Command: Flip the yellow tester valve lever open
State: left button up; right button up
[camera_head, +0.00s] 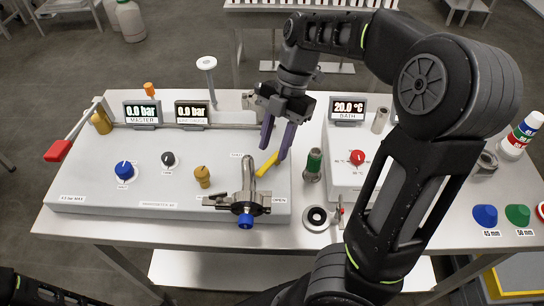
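The yellow tester valve lever (268,164) sits by the metal valve fitting (248,185) at the right end of the grey pressure panel (120,203). An "OPEN" label is printed near the panel's right front corner. My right gripper (273,153) reaches down from above with two purple fingers spread apart. Its fingertips are just above the lever's upper end in the picture; whether they touch it I cannot tell. Nothing is held between them. My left gripper is out of view; only a dark part of my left arm shows at the lower left corner.
A blue knob (246,221) fronts the valve fitting. The white bath unit (346,185) with a red knob is further right, partly behind my arm. Displays (192,112) line the panel's back.

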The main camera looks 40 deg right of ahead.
aim_at(269, 167)
jog(key=shift+p+x, duration=0.3)
jog(key=shift+x, duration=1.05)
jog(key=shift+c, duration=0.6)
grip_shut()
